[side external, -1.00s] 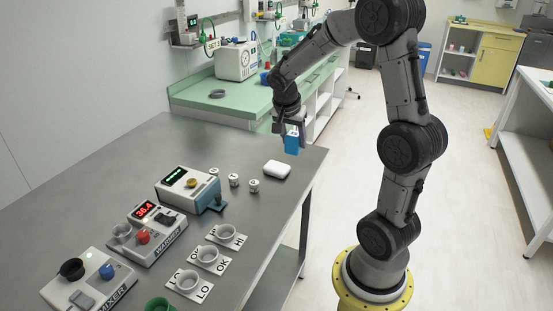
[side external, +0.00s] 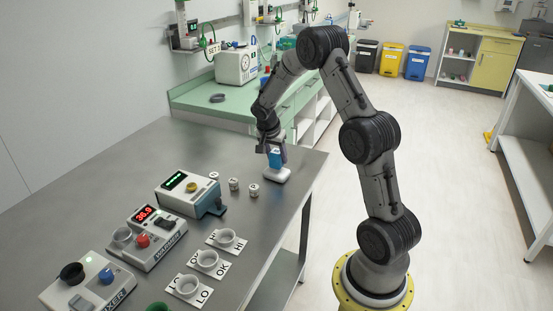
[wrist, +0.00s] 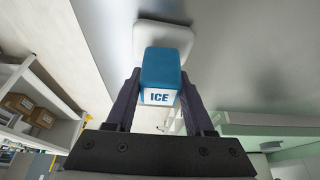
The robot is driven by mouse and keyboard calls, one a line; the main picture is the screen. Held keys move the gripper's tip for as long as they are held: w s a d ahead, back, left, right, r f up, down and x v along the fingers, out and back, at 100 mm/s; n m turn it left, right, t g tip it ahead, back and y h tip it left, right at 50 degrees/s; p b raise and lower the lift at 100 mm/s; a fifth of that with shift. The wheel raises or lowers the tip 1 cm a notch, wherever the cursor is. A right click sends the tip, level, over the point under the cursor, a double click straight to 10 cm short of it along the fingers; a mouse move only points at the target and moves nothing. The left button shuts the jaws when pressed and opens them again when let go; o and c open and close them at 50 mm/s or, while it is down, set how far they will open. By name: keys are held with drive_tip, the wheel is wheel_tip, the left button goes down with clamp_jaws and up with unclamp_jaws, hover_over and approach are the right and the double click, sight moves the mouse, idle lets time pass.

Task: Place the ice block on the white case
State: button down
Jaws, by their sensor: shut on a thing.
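The ice block is a blue block (side external: 275,159) with a white label reading ICE, which shows in the wrist view (wrist: 161,76). My gripper (side external: 273,151) is shut on it, with one finger on each side in the wrist view (wrist: 160,98). The white case (side external: 277,175) is a small rounded box lying on the grey table near its right edge. The block is upright over the case in the side view. I cannot tell whether its bottom touches the case. In the wrist view the case (wrist: 180,34) shows behind the block, partly hidden by it.
A device with a green display (side external: 188,192), the warmer (side external: 147,236) and the mixer (side external: 89,283) line the table's left side. The table's right edge is close to the case.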

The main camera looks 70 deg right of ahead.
drive_tip(key=shift+f, duration=0.55)
drive_tip(key=shift+f, duration=0.1)
drive_tip(key=shift+c, duration=1.4)
unclamp_jaws()
drive_tip(key=s+a+r+n+t, duration=0.2)
drive_tip(key=s+a+r+n, duration=0.15)
drive_tip(key=a+r, duration=1.15)
drive_tip(key=s+a+r+n+t+y, duration=0.1)
drive_tip(key=s+a+r+n+y, duration=0.1)
drive_tip(key=s+a+n, duration=0.5)
drive_tip(key=s+a+r+n+t+y, duration=0.2)
drive_tip(key=s+a+n, duration=0.5)
drive_tip(key=s+a, duration=0.3)
drive_tip(key=shift+s+r+t, duration=0.2)
drive_tip(key=shift+r+t, duration=0.05)
drive_tip(key=shift+t, duration=0.05)
